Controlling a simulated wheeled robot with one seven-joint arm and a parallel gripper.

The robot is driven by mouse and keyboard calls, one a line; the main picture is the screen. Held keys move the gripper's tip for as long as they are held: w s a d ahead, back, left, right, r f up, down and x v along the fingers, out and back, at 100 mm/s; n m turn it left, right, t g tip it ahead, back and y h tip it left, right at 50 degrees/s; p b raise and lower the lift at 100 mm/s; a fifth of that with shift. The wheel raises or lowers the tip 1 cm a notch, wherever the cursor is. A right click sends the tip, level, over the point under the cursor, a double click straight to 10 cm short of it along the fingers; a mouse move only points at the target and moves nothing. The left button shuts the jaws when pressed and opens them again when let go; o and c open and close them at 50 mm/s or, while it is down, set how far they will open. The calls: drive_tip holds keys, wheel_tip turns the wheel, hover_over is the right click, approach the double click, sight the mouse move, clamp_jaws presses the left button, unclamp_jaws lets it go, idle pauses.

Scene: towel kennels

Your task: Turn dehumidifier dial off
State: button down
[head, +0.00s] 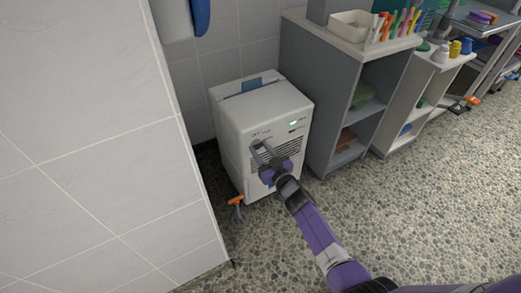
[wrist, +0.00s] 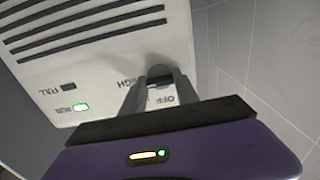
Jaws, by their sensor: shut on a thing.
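The dehumidifier (head: 232,122) is a white box standing on the floor in the corner, with a lit green indicator on its front. It also fills much of the wrist view (wrist: 100,62), where the panel appears upside down with vents, a lit green light and the labels HIGH and OFF. The dark dial (wrist: 160,73) sits between those labels, partly hidden by my fingers. My gripper (head: 259,146) reaches the front panel with its fingers shut on the dial; it also shows in the wrist view (wrist: 154,88). The dial's exact setting is hard to read.
A grey shelf unit (head: 314,85) stands close to the right of the dehumidifier. A tiled wall (head: 100,150) is close on the left. An orange-handled item (head: 236,201) is by the dehumidifier's lower left. The pebbled floor (head: 420,200) is open at the right.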

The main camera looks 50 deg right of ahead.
drive_tip(key=shift+f+n+b, duration=0.1)
drive_tip(key=shift+n+b, duration=2.05)
drive_tip(key=shift+n, duration=6.65)
drive_tip(key=c, duration=0.9)
unclamp_jaws()
